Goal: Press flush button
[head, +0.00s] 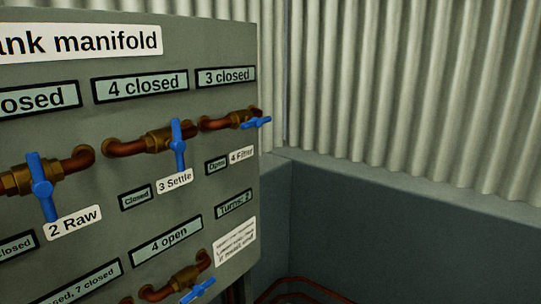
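A grey panel labelled "...ank manifold" (232,55) fills the left of the head view. It carries copper valves with blue handles. The "2 Raw" handle (42,188) and the "3 Settle" handle (178,146) are upright. The "4 Filter" handle (257,122) lies nearly level. A lower blue handle (198,291) is partly cut off at the bottom edge. I see no flush button in this view. Neither gripper is in view.
Displays read "4 closed" (141,86), "3 closed" (226,77), "4 open" (167,240) and "Turns: 2" (234,205). Corrugated wall (420,80) stands behind, above a dark low wall (400,230). Copper pipes (300,282) run low beside the panel.

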